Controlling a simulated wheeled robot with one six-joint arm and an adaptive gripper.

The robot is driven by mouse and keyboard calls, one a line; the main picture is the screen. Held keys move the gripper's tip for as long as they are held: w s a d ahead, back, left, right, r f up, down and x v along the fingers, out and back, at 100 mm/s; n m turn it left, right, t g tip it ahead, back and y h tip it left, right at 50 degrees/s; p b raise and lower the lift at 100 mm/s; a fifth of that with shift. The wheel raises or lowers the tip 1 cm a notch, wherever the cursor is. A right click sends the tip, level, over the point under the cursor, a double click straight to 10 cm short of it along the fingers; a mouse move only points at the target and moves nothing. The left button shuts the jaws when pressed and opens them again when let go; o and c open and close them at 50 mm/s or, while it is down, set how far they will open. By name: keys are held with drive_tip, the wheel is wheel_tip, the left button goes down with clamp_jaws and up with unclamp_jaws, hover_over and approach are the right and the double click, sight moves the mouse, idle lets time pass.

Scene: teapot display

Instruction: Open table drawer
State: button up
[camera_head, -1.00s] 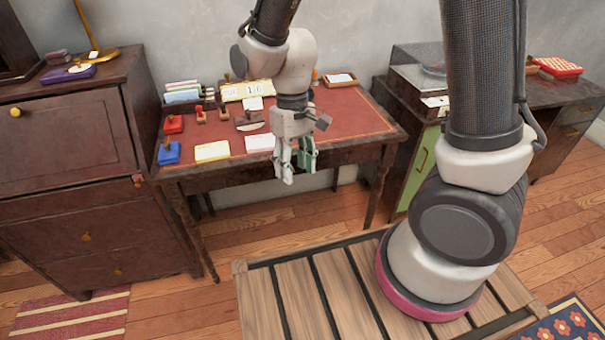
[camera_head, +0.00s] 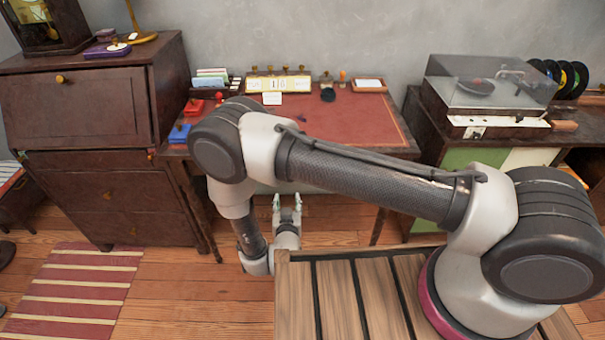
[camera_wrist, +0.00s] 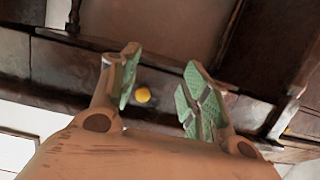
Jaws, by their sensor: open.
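The table (camera_head: 352,122) with a red top stands against the wall in the head view. My arm crosses in front of it and hides most of its front. My gripper (camera_head: 287,206) is low in front of the table, below the top's level, fingers pointing towards the wall. In the wrist view my gripper (camera_wrist: 160,82) is open and empty, with green finger pads. A round yellow knob (camera_wrist: 143,95) shows between the fingers, nearer the left one, on a dark wooden front (camera_wrist: 62,66), which looks shut. I cannot tell the gap between the fingertips and the knob.
A dark cabinet (camera_head: 75,112) stands close at the table's left. A record player (camera_head: 490,85) sits on a sideboard at the right. My slatted wooden base is in front. Cards, stamps and a calendar (camera_head: 278,84) are on the table top.

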wheel_tip(320, 180, up, 6)
drive_tip(key=t, duration=0.3)
drive_tip(key=w, duration=0.8)
drive_tip(key=shift+w+d+m, duration=0.2)
drive_tip(key=shift+d+m, duration=0.1)
drive_tip(key=shift+d, duration=0.15)
clamp_jaws()
